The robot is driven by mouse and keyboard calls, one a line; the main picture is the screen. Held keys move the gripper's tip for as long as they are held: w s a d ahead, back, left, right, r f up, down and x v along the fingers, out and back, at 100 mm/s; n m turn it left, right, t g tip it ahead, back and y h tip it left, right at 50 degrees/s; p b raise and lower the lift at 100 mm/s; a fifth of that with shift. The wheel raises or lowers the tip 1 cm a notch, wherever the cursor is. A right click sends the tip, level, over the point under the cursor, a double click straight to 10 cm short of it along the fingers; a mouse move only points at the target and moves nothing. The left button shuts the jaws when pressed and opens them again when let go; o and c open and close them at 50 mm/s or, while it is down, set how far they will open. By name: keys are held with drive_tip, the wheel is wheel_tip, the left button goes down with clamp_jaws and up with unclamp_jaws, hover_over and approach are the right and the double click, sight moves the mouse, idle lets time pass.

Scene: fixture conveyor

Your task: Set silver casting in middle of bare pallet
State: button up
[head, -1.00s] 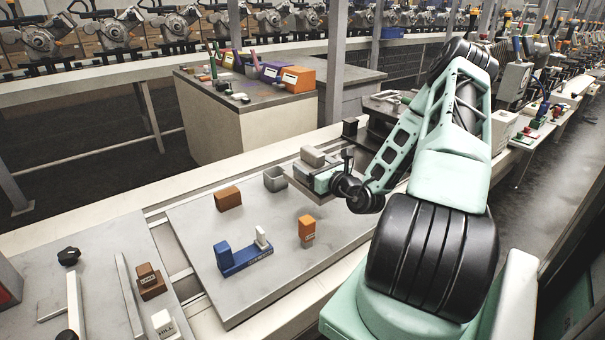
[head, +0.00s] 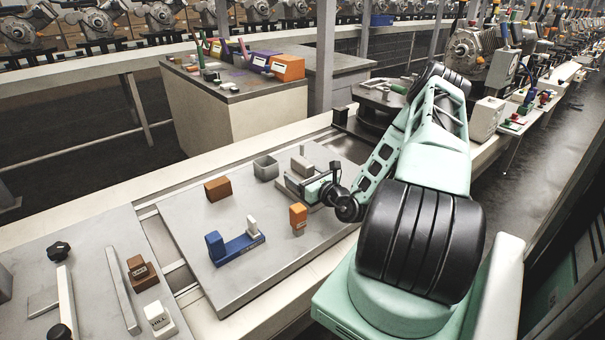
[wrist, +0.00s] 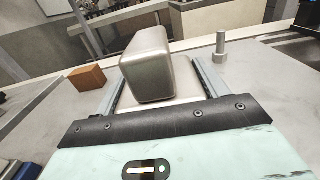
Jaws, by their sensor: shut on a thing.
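The silver casting (wrist: 147,66), a smooth grey block with rounded edges, sits between the two fingers of my gripper (wrist: 158,72) in the wrist view. In the head view the casting (head: 302,166) shows at the far side of my gripper (head: 298,183), above the right rear of the large grey slab (head: 245,280).
A grey open box (head: 265,168), a brown block (head: 217,189), an orange block (head: 298,217) and a blue fixture (head: 236,247) stand on the slab. An upright bolt (wrist: 220,48) stands right of the casting in the wrist view. The slab's front is clear.

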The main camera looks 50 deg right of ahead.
drive_tip(key=o, duration=1.7)
drive_tip(key=shift+f, duration=0.1)
drive_tip(key=shift+o, duration=0.6)
